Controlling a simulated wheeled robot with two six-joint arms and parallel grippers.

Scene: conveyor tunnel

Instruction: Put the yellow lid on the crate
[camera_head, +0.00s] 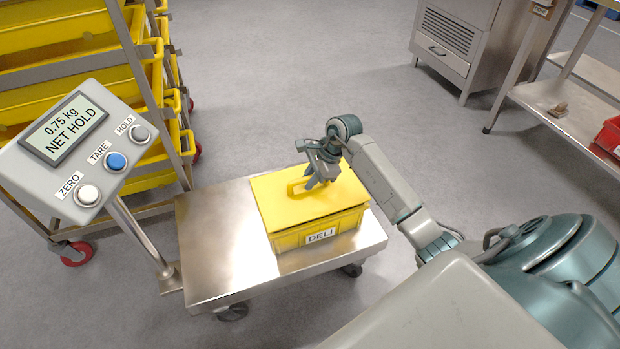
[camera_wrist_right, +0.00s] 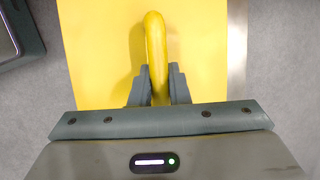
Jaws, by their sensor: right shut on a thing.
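The yellow crate (camera_head: 318,236) with a DELI label stands on the metal platform of a wheeled scale. The yellow lid (camera_head: 283,207) lies over the top of the crate; I cannot tell whether it is fully seated all round. My right gripper (camera_head: 315,183) is over the lid, shut on its raised yellow handle. In the right wrist view the handle (camera_wrist_right: 155,45) is between the two fingers (camera_wrist_right: 159,88), with the flat lid (camera_wrist_right: 100,60) beneath. The crate's inside is hidden by the lid. My left gripper is not in view.
The scale platform (camera_head: 212,245) has bare metal left of the crate. Its display (camera_head: 67,130) reads 0.75 kg NET HOLD. A rack of yellow crates (camera_head: 75,78) stands at upper left. A steel table (camera_head: 575,115) with a red bin (camera_head: 609,137) stands at right. Grey floor is clear behind.

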